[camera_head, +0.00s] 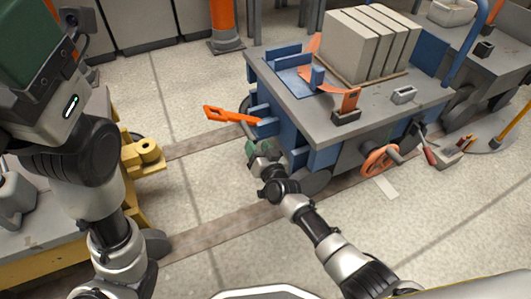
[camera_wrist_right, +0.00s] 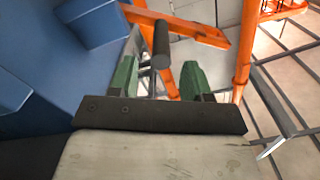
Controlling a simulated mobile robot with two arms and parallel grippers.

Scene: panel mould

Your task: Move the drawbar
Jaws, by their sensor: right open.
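The orange drawbar (camera_head: 231,115) sticks out to the left from the front of the blue and grey cart (camera_head: 385,103). In the right wrist view an orange bar (camera_wrist_right: 207,35) runs across the top. My right gripper (camera_head: 262,151) is below the drawbar, at the cart's front left. Its green fingers are apart in the wrist view (camera_wrist_right: 158,78). A dark round handle (camera_wrist_right: 161,45) shows between and beyond the fingertips; I see no grip on it. My left arm is raised at the far left; its green end (camera_head: 32,35) is cut off by the picture edge.
Grey blocks (camera_head: 365,45) stand on the cart top. An orange handwheel (camera_head: 380,160) is on its near side. A yellow coupling (camera_head: 142,152) belongs to another cart at the left. Rails (camera_head: 225,228) cross the tiled floor. An orange post (camera_head: 222,22) stands behind.

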